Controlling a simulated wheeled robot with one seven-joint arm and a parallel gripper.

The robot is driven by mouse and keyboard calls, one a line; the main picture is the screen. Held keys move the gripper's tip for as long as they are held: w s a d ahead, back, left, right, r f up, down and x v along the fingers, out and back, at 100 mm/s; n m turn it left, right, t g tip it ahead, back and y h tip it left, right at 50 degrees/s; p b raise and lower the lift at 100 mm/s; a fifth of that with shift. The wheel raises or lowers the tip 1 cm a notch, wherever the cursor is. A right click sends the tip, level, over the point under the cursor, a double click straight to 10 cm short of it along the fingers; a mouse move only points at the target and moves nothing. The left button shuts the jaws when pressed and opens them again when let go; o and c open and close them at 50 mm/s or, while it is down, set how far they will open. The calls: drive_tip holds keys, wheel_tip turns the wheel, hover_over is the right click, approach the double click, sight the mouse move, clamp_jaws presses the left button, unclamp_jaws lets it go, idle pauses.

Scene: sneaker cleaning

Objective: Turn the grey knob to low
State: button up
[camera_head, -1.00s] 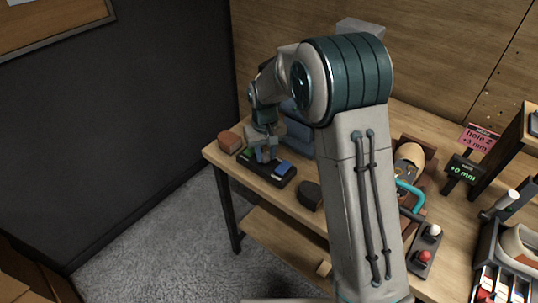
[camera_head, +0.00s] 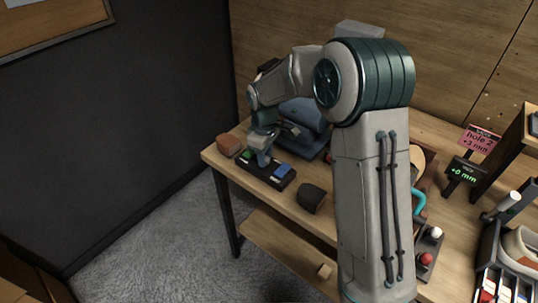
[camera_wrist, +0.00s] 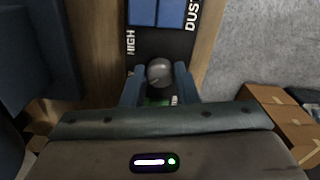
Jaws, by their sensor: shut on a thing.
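The grey knob (camera_wrist: 160,71) is a small round ball-like knob on a black control panel (camera_wrist: 165,42). My gripper (camera_wrist: 160,84) has one finger on each side of the knob and is shut on it. White lettering "HIGH" and "DUST" shows on the panel; no "low" mark is readable. The knob's pointer direction is too small to tell. In the head view my gripper (camera_head: 263,159) is down at the black panel (camera_head: 262,175), and the knob is hidden behind its fingers.
A blue button (camera_head: 283,171) and a green one (camera_head: 247,155) sit on the panel. A brown block (camera_head: 229,145) is to its left and a dark rounded object (camera_head: 312,198) to its right. A blue machine (camera_head: 305,120) stands behind. The table's front edge is close.

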drive_tip(key=shift+a+r+n, duration=0.1)
drive_tip(key=shift+a+n, duration=0.05)
drive_tip(key=shift+n, duration=0.15)
drive_tip(key=o, duration=1)
wheel_tip(320, 180, up, 14)
idle(0.5)
